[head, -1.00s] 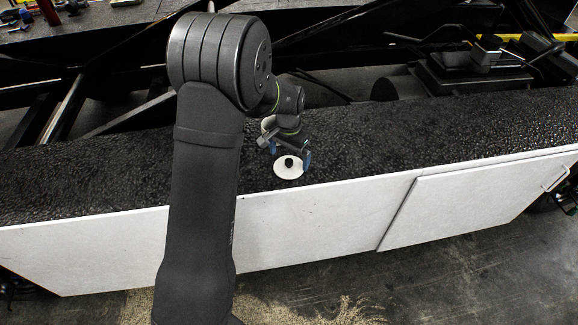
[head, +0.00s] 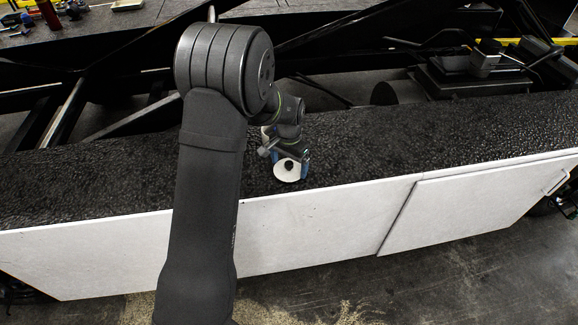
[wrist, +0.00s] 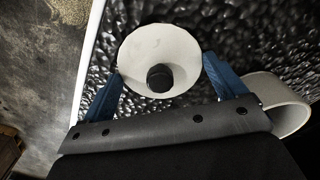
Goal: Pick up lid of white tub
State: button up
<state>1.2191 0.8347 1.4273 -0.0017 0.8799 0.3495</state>
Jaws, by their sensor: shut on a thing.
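The lid is a round white disc with a black knob (head: 287,174), near the front edge of the black bed. It fills the middle of the wrist view (wrist: 140,47), with its knob toward the camera. My gripper (head: 291,160) is at the lid, with its blue fingers (wrist: 162,66) at opposite sides of the rim, shut on it. Part of the lid's far side is hidden by my gripper in the head view. A white tub (wrist: 290,108) shows beside the right finger in the wrist view, partly covered by my gripper. Whether the lid is clear of the bed, I cannot tell.
Concrete floor (wrist: 40,70) lies beyond the white edge.

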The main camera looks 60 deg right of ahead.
jog(key=r, duration=0.2)
jog(key=s+r, duration=0.1)
jog(key=r, duration=0.1)
jog(key=shift+s, duration=0.15)
jog(key=s+a+r, duration=0.2)
jog(key=s+r, duration=0.4)
jog(key=s, duration=0.3)
jog(key=n, duration=0.3)
send_near(292, 165)
jog(key=w+d+r, duration=0.1)
jog(key=d, duration=0.5)
jog(key=w+d+r+n, duration=0.1)
jog(key=w+d+n, duration=0.2)
jog(key=w, duration=0.9)
jog(key=shift+f, duration=3.15)
jog(key=shift+f, duration=0.2)
jog(key=o, duration=0.7)
jog(key=shift+o, duration=0.2)
